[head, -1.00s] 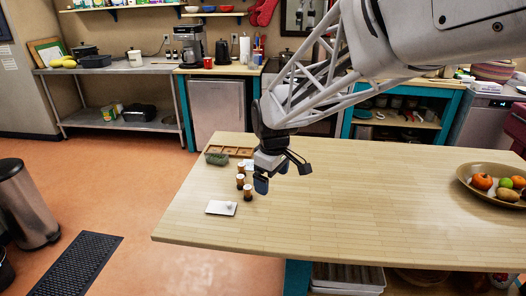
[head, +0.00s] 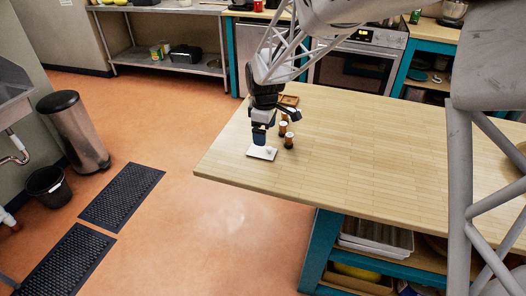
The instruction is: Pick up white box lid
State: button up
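The white box lid (head: 260,154) is a thin flat white piece with a small raised knob. It lies near the left end of the wooden table, close to the edge. My gripper (head: 259,138) points down just above the lid's far side, in line with it in the head view. I cannot tell whether it touches the lid. Only one blue fingertip shows clearly, so the gap between the fingers is hidden. The lid looks flat on the table.
Small brown bottles with white caps (head: 288,141) stand just right of the lid and gripper. A brown wooden tray (head: 289,100) lies behind them. The table (head: 370,170) is clear to the right. A trash can (head: 76,132) stands on the floor at left.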

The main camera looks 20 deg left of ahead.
aim_at(262, 150)
jog(key=shift+f, duration=1.3)
jog(key=shift+w+d+f, duration=0.1)
jog(key=shift+d+f, duration=0.05)
jog(key=shift+f, duration=1.15)
jog(key=shift+d+f, duration=0.1)
jog(key=shift+f, duration=1.2)
jog(key=c, duration=1)
